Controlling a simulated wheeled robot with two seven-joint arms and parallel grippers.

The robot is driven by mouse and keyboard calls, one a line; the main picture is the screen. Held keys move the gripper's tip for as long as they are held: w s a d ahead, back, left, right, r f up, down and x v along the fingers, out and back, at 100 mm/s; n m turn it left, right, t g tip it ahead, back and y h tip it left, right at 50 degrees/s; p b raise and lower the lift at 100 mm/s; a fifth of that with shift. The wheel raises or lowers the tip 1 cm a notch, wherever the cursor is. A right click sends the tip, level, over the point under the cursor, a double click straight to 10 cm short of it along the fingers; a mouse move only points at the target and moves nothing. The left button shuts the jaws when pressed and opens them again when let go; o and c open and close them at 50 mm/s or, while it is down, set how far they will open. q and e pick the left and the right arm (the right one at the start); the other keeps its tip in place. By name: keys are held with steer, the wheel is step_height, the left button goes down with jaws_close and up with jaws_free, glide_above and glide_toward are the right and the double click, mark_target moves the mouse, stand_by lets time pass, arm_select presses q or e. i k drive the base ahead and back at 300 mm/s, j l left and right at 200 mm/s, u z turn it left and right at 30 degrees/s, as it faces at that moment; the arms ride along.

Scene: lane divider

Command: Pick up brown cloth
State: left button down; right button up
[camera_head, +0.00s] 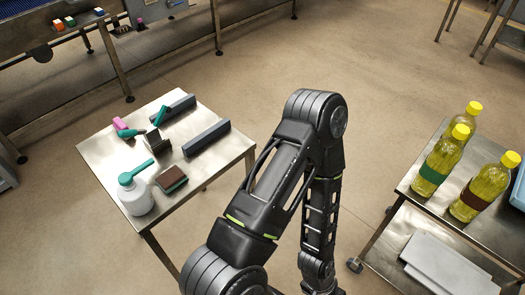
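A small brown pad with a dark green edge (172,180) lies near the front right part of a steel table (110,160). It is the brown thing on this table that best matches the cloth, but it looks thick, like a folded cloth or a sponge. One of my arms rises from the bottom middle, bends at the top and runs down out of the picture, to the right of the table. Its gripper is not visible. My other arm and gripper are not in view.
Beside the pad stand a white spray bottle (136,197) with a teal top and a dark block (158,141). Two dark grey bars (206,137) lie behind. A pink-and-teal tool (124,129) is at the left. A right-hand cart holds several yellow-capped bottles (440,160).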

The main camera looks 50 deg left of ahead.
mark_target(168, 182)
steer(key=u, duration=2.6)
steer(key=i+j, duration=0.15)
steer(key=j, duration=0.15)
steer(key=i+j+z, duration=0.1)
steer(key=j, duration=0.15)
steer(key=i+j, duration=0.15)
steer(key=j, duration=0.15)
steer(key=z, duration=2)
